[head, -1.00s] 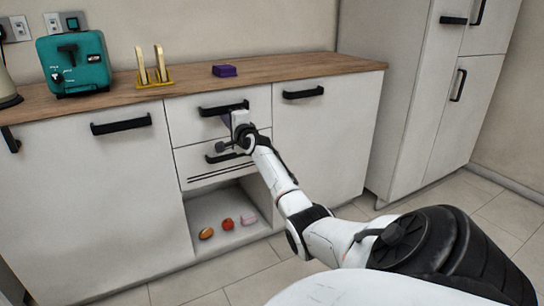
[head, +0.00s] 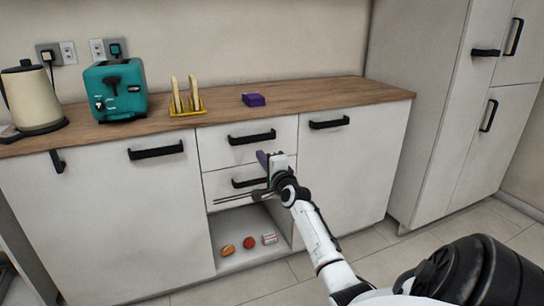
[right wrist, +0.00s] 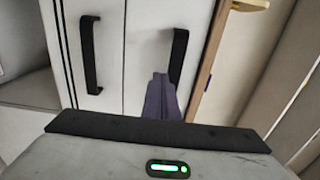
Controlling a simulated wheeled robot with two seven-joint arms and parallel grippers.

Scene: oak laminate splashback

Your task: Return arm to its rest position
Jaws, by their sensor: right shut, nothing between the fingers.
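My right arm (head: 318,240) reaches in from the lower right of the head view. My right gripper (head: 262,158) is shut and empty, its purple fingers in front of the drawer fronts, below the upper drawer handle (head: 252,137). It partly covers the lower drawer handle (head: 240,184). In the right wrist view the shut fingers (right wrist: 160,98) point at the drawer fronts, overlapping one black handle (right wrist: 178,55) in the picture. I cannot tell the exact gap to it. My left gripper is not in view.
Both drawers look shut. An open niche (head: 225,228) below holds small food items. A tall cabinet (head: 440,120) stands right.

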